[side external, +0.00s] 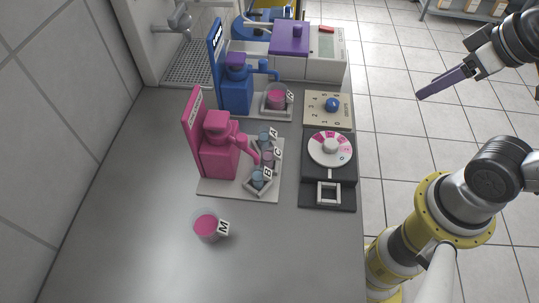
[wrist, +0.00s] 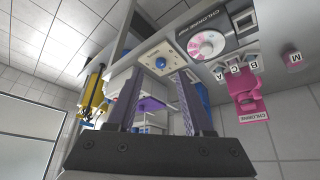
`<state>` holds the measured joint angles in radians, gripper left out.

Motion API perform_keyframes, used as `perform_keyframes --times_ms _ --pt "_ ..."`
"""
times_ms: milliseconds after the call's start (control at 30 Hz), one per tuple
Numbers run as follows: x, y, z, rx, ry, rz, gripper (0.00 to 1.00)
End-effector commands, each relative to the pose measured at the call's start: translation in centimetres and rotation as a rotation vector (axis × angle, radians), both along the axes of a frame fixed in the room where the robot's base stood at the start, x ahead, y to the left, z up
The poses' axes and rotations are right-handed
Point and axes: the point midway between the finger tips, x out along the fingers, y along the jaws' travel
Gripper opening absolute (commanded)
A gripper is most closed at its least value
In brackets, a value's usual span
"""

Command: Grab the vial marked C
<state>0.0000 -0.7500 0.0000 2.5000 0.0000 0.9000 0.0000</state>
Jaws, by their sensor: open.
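The vial marked C (side external: 268,157) stands in the small rack on the base of the pink dispenser (side external: 219,150), between the vial marked A (side external: 264,138) and the vial marked B (side external: 258,180). In the wrist view its C label (wrist: 234,72) shows at the right, between the A label and the B label. My gripper (side external: 440,84) is raised at the upper right, over the floor and well clear of the bench and the vials. In the wrist view its two fingers (wrist: 158,85) are spread apart with nothing held between them.
A pink cup marked M (side external: 207,226) stands alone on the grey bench (side external: 130,215). A blue dispenser (side external: 235,88) with a pink cup marked D (side external: 277,100) stands behind. A dial unit (side external: 330,150) and a knob panel (side external: 329,109) line the bench's right edge.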

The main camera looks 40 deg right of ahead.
Motion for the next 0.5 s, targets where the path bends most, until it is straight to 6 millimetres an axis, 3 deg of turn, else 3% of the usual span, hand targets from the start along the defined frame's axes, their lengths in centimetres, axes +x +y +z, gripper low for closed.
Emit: perform_keyframes --times_ms 167,267,500 --pt "-0.2 0.0 0.1 -0.031 0.011 0.058 0.52" --pt "0.8 0.0 2.3 -0.076 0.0 0.143 0.52" --pt "6.7 2.9 6.0 -0.169 0.086 0.465 0.52"
